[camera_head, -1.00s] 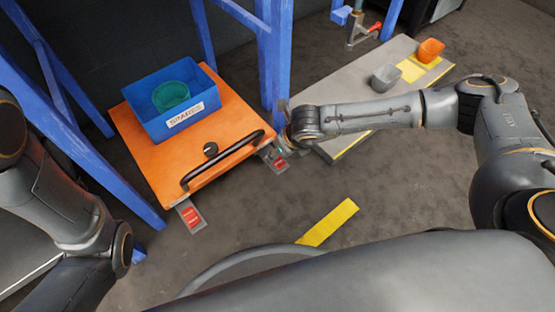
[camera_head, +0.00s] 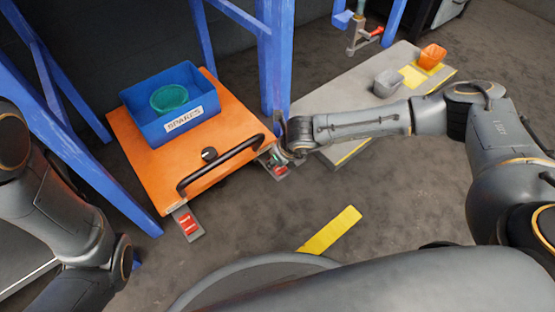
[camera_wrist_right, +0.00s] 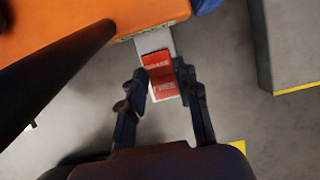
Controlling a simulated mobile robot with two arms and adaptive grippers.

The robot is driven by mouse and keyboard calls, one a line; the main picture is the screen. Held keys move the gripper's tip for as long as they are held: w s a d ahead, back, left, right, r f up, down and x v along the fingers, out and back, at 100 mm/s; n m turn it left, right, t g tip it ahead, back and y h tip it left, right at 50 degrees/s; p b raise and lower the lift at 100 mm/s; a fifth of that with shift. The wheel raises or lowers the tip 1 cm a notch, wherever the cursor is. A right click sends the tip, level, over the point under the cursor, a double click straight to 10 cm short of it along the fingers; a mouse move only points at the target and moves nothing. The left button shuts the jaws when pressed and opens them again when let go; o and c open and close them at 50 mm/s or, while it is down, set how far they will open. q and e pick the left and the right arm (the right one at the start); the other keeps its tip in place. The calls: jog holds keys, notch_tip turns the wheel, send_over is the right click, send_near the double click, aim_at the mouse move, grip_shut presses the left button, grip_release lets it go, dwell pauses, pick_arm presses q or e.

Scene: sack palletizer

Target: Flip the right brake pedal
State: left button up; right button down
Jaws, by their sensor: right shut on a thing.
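The orange cart (camera_head: 140,165) has two grey pedals with red labels at its near edge. The right brake pedal (camera_head: 280,170) sticks out below the cart's right corner, and the left pedal (camera_head: 187,223) below its front corner. In the right wrist view the right pedal (camera_wrist_right: 160,74) lies between the two fingers of my right gripper (camera_wrist_right: 160,84), which is shut on it. In the head view my right gripper (camera_head: 276,152) is small and partly hidden by its own wrist. My left arm shows at the left, but its gripper is out of view.
A black handle (camera_head: 220,167) spans the cart's near edge. A blue SPARES box (camera_head: 185,122) with a green bowl (camera_head: 168,98) stands on the cart. Blue posts (camera_head: 275,70) rise behind. A low grey platform (camera_head: 345,90) is at the right.

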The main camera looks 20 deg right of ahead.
jog(key=shift+w+r+g+p, duration=0.2)
jog(key=shift+r+g+p, duration=0.1)
jog(key=shift+p, duration=0.45)
jog(key=shift+f+g+h+p, duration=0.25)
jog(key=shift+g+h+p, duration=0.05)
jog(key=shift+g, duration=0.1)
jog(key=c, duration=1)
grip_release()
jog(key=shift+o, duration=0.2)
jog(key=shift+r, duration=0.15)
jog(key=v, duration=1.1)
jog(key=shift+s+r, duration=0.15)
jog(key=shift+r, duration=0.15)
